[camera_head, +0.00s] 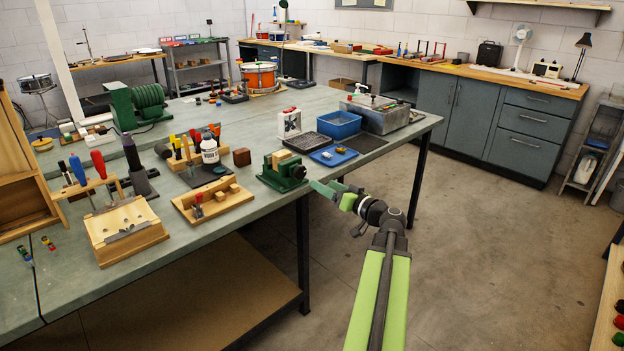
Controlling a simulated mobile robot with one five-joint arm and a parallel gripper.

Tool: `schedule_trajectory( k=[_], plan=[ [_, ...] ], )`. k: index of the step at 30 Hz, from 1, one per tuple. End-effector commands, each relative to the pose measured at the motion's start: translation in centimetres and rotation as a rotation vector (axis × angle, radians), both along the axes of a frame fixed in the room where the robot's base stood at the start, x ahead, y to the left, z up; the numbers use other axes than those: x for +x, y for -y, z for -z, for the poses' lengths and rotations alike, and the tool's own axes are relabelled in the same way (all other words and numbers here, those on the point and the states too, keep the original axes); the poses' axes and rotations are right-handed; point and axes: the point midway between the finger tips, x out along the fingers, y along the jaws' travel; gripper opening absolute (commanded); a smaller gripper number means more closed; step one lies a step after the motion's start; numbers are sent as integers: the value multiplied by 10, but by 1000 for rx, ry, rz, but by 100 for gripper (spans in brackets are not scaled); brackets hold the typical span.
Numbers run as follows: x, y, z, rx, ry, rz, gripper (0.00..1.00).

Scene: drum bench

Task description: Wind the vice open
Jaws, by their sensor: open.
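A small dark green vice (284,178) stands at the front edge of the grey-green bench, with pale wooden jaw faces on top. A dark round screw end (299,172) shows on its right side. My gripper (322,189) is just right of the vice, off the bench edge, with its green fingers pointing left toward the screw end. The gripper is open and appears empty. Whether its fingertips touch the vice or its handle is too small to tell. Any handle bar is hard to make out, and the gap between the jaws is not clear from here.
Left of the vice lies a wooden tray (232,198) with small blocks. Behind it are a dark tray (306,142), a blue tub (339,124) and a blue dish (333,157). The floor (470,230) right of the bench is clear.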

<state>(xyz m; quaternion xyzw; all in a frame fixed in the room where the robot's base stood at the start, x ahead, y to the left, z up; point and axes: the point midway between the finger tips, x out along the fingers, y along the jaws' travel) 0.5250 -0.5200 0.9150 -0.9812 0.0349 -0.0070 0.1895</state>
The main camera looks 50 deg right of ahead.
Motion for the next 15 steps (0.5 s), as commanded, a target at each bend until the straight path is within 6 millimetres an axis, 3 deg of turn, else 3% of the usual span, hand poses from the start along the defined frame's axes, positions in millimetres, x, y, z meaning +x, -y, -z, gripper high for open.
schedule_trajectory(
  k=[1,6,15],
  plan=[
    [-16,-3,0,0,0,3,67],
    [-50,-4,0,0,0,2,67],
    [-65,-5,0,0,0,-1,67]
  ],
)
